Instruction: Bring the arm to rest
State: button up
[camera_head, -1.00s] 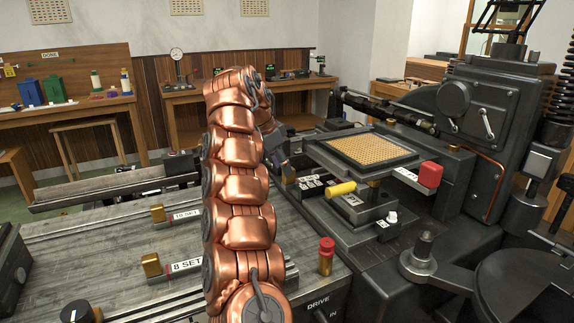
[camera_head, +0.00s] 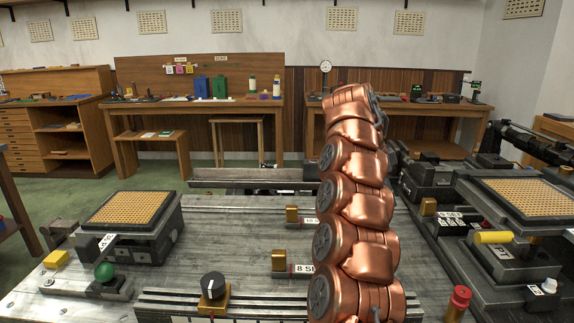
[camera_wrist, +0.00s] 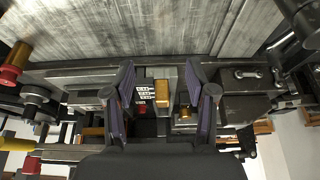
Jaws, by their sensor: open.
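My copper-coloured arm stands up right of centre in the head view, bent over at its top. My gripper shows in the wrist view (camera_wrist: 165,95), with two dark purplish fingers spread apart and nothing between them. Behind the gap lie a small white-marked plate (camera_wrist: 145,95) and a brass block (camera_wrist: 162,92), apart from the fingers as far as I can tell. In the head view the gripper is hidden behind the arm.
A grey metal bed (camera_head: 235,235) with brass blocks and a black knob (camera_head: 212,286) lies left of my arm. A gold grid plate (camera_head: 131,207) stands at left, another (camera_head: 525,196) at right. A red-topped brass cylinder (camera_head: 457,303) and yellow handle (camera_head: 493,237) are close on the right.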

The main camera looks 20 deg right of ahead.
jog(key=s+a+r+n+t+y+p, duration=0.1)
jog(key=s+a+r+n+p, duration=0.3)
jog(key=a+n, duration=0.5)
jog(key=s+a+r+n+t+y+p, duration=0.1)
jog(key=s+a+r+n+p, duration=0.1)
jog(key=s+a+n, duration=0.65)
jog(key=s+a+f+n+p, duration=0.1)
jog(key=s+a+f, duration=0.1)
jog(key=s, duration=0.7)
jog(key=s+a+f+n+g+y+p, duration=0.1)
jog(key=s+a+f+p, duration=0.1)
jog(key=s, duration=0.6)
jog(key=s+a+f+n+g+y+p, duration=0.1)
jog(key=s+a+f, duration=0.3)
jog(key=s, duration=0.5)
jog(key=shift+s+a+n+p, duration=0.3)
jog(key=shift+a+n+p, duration=0.3)
jog(key=shift+a, duration=0.4)
jog(key=shift+d, duration=0.1)
